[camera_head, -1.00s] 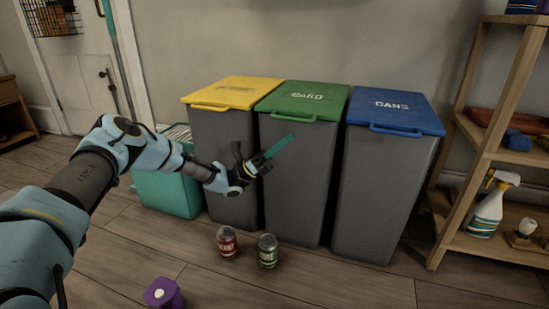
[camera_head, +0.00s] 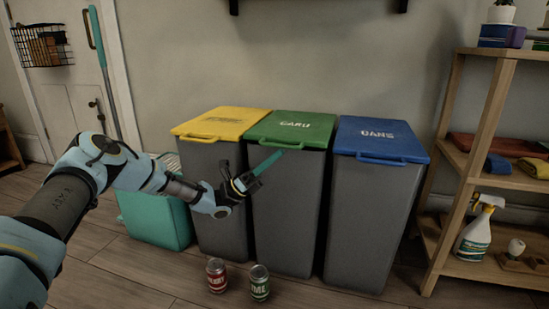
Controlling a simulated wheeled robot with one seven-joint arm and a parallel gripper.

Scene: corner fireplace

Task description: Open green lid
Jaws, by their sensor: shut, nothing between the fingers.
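The green lid (camera_head: 293,127), marked "CARD", lies closed on the middle grey bin (camera_head: 292,205). A green handle (camera_head: 281,146) runs along its front edge. My gripper (camera_head: 268,163) is in front of the bins, just below the left part of that handle. Its teal fingers are shut with nothing between them and point up and to the right. The fingertips look close to the handle; I cannot tell whether they touch it.
A yellow-lidded bin (camera_head: 220,123) stands left and a blue-lidded bin (camera_head: 380,138) right, both closed. A red can (camera_head: 217,275) and a green can (camera_head: 260,283) stand on the floor in front. A teal basket (camera_head: 155,220) is at left, a wooden shelf (camera_head: 487,120) at right.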

